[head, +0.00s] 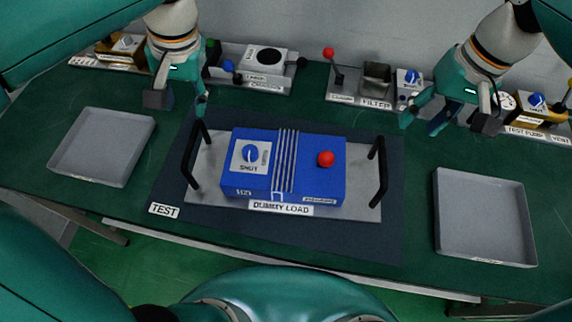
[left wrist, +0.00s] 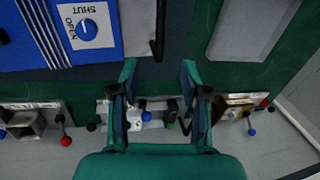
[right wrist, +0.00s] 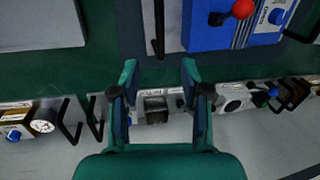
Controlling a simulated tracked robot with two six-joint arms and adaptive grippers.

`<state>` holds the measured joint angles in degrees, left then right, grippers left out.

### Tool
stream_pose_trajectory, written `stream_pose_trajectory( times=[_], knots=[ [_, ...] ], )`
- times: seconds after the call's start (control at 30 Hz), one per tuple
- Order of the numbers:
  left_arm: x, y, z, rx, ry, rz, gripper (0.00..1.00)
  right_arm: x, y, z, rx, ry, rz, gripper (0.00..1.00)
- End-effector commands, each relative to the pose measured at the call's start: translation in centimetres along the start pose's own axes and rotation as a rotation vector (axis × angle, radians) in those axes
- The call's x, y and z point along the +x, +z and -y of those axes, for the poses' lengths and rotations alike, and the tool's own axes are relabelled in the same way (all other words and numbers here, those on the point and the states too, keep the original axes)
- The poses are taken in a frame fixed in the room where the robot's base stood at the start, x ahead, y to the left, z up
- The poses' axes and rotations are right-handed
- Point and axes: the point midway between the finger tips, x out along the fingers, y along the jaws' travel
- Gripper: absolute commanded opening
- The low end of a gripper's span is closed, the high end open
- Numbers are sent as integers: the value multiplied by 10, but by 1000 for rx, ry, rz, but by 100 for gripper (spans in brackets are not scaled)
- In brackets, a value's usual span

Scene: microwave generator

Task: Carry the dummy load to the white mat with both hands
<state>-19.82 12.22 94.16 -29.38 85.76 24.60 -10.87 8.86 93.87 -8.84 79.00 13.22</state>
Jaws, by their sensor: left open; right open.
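The dummy load is a blue box (head: 285,165) with a dial marked SHUT and a red knob, fixed on a grey plate. It sits on the dark TEST mat (head: 350,235). Black upright handles stand at its left end (head: 193,165) and right end (head: 377,175). My left gripper (head: 180,102) is open and empty, behind the left handle (left wrist: 158,35) and apart from it. My right gripper (head: 448,120) is open and empty, behind and right of the right handle (right wrist: 158,30), also apart. I see no white mat in these views.
Grey shallow trays lie at left (head: 103,147) and right (head: 485,220) of the green table. Along the back stand a unit with a black-topped white block (head: 265,62), the filter unit (head: 375,80) and the test pump (head: 535,108). A wall is behind.

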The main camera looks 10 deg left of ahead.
Motion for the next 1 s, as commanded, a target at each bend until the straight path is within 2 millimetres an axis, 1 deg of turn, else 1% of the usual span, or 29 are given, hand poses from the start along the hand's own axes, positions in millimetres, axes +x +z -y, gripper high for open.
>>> stream_pose_trajectory(
  times=[0.03,0.4,0.6,0.7,0.8,1.0],
  knots=[
    [10,1,1,-1,-1,5,46,10,1,-1,1,1,5,46],
    [83,1,1,0,-2,5,46,83,1,-1,2,0,5,46],
    [118,1,0,1,-1,4,46,117,1,-1,2,0,3,46],
    [130,0,0,-1,-1,3,46,130,0,-1,2,1,2,46],
    [138,0,0,1,-1,2,46,138,1,-1,2,1,1,46],
    [143,0,0,0,0,0,46,143,0,-1,2,0,-1,46]
  ],
)
